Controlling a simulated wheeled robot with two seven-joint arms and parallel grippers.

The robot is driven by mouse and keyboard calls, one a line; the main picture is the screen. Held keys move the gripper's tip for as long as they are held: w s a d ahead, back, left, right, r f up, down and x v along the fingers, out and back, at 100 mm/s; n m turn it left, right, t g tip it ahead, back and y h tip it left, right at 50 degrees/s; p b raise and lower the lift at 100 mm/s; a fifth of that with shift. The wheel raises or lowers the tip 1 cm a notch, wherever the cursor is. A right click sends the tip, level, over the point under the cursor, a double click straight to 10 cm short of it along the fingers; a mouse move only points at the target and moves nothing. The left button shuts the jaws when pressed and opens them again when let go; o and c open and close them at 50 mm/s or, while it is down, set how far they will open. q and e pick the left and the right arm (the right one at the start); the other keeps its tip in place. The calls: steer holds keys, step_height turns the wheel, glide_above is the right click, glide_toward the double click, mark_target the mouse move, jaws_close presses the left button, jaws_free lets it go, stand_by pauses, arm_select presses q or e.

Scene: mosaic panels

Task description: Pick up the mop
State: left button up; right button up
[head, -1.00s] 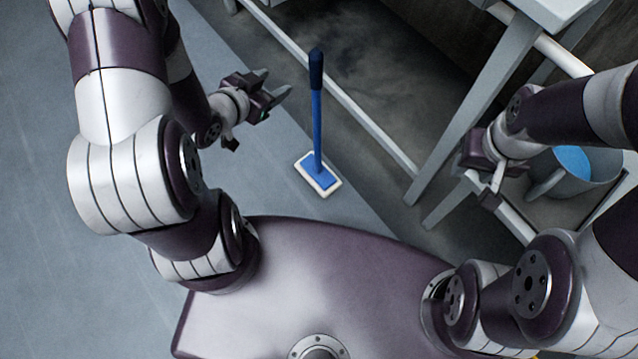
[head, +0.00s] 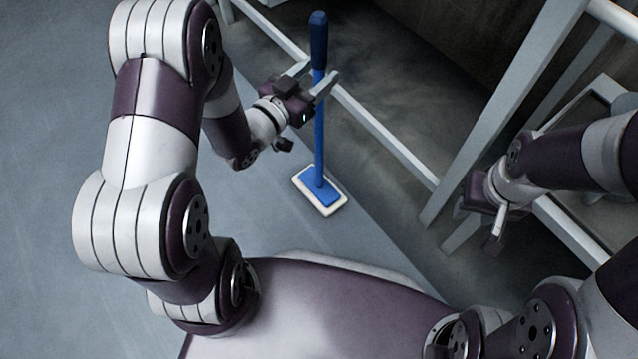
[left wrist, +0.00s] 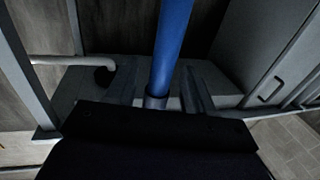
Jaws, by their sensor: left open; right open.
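The mop (head: 319,140) stands upright on the floor in the head view, with a dark blue grip on top, a blue pole and a flat blue and white head (head: 320,190). My left gripper (head: 318,80) is open at the upper pole, just below the dark grip, with its fingers on either side of the pole. In the left wrist view the blue pole (left wrist: 172,45) runs between the two open fingers (left wrist: 160,85). I cannot tell whether either finger touches it. My right gripper (head: 480,218) is open and empty at the right, away from the mop.
A grey metal frame with legs (head: 490,130) and a low rail (head: 385,140) stands behind and right of the mop. My right gripper is close to this frame. The grey floor (head: 60,180) at the left is clear.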

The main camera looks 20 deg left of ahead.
arm_select(q)
steer(key=shift+w+d, duration=0.3)
steer(key=shift+w, duration=0.35)
jaws_close()
